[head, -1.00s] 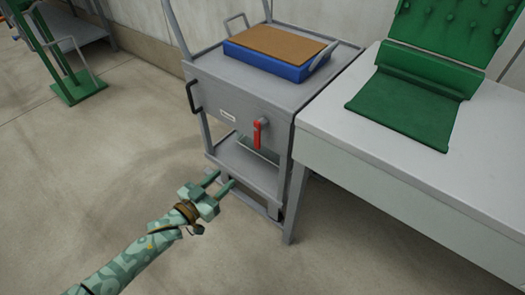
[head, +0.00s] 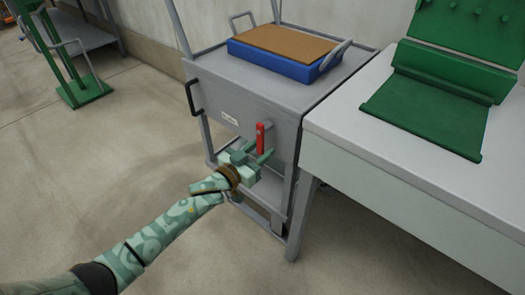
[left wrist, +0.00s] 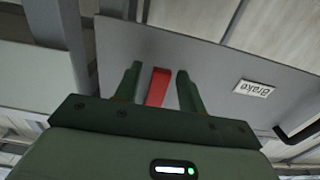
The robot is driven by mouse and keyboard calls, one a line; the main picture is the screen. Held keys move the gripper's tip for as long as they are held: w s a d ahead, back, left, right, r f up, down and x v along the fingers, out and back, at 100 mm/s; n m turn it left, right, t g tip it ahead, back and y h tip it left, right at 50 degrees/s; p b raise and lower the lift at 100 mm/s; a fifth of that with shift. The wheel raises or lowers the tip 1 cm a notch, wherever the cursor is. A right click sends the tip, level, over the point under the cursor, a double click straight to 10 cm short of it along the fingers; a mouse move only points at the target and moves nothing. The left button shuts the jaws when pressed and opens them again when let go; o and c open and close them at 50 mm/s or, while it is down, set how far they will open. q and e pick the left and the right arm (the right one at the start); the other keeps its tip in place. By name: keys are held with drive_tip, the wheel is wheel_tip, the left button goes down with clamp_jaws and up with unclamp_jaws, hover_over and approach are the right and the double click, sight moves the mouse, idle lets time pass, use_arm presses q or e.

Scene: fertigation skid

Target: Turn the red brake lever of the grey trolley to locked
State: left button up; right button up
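The red brake lever (head: 260,137) sits on the front panel of the grey trolley (head: 232,93) and hangs roughly straight down. My left gripper (head: 258,152) is at the lever's lower part. In the left wrist view, the red lever (left wrist: 158,86) stands between the two dark green fingers of the left gripper (left wrist: 160,72). A gap shows on both sides of the lever, so the gripper is open around it. The lower end of the lever is hidden behind the gripper. My right gripper is out of view.
A "Brake" label (left wrist: 254,88) and a black handle (head: 191,97) are on the panel left of the lever. A blue box with a brown top (head: 280,66) lies on the trolley. A pale table (head: 400,140) with a green stand (head: 430,100) adjoins on the right.

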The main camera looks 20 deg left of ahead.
use_arm(q)
drive_tip(key=shift+w+d, duration=0.15)
drive_tip(key=shift+w, duration=0.2)
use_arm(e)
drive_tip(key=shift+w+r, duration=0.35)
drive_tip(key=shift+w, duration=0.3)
use_arm(q)
clamp_jaws()
